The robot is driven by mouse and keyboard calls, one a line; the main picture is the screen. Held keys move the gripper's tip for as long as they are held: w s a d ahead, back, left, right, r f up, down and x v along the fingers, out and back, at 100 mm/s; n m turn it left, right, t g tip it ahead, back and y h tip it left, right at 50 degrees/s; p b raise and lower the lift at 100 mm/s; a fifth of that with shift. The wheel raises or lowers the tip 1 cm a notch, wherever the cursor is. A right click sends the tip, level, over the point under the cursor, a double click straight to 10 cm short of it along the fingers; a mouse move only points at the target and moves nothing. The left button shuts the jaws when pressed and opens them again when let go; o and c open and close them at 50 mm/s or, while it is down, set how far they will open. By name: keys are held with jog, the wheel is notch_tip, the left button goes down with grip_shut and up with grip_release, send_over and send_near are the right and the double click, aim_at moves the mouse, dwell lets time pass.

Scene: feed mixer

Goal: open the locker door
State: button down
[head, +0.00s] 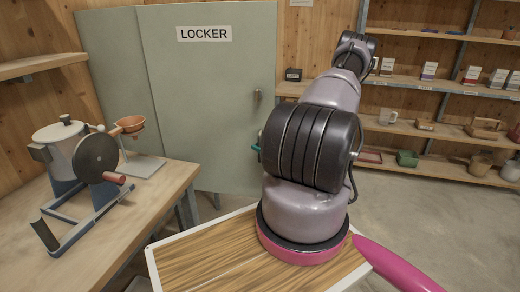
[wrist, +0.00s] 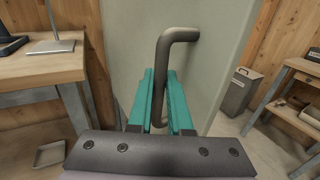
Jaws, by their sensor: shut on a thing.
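The grey-green locker (head: 110,70) stands at the back, with a flat door panel (head: 205,110) carrying a "LOCKER" label. The door panel also fills the middle of the wrist view (wrist: 125,40). In the head view my arm hides most of the gripper; only a bit of teal shows. I cannot tell whether the door is ajar.
A wooden bench (head: 150,195) with a hand-cranked mill (head: 85,155) stands at left. Shelves (head: 430,165) with small goods line the right wall. A grey bin (wrist: 238,92) stands beyond the door. Bare floor (head: 420,215) lies at right.

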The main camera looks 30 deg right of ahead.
jog(key=c, duration=0.8)
grip_release()
jog(key=shift+c, duration=0.2)
jog(key=v, duration=1)
jog(key=shift+s, duration=0.35)
jog(key=shift+r, duration=0.1)
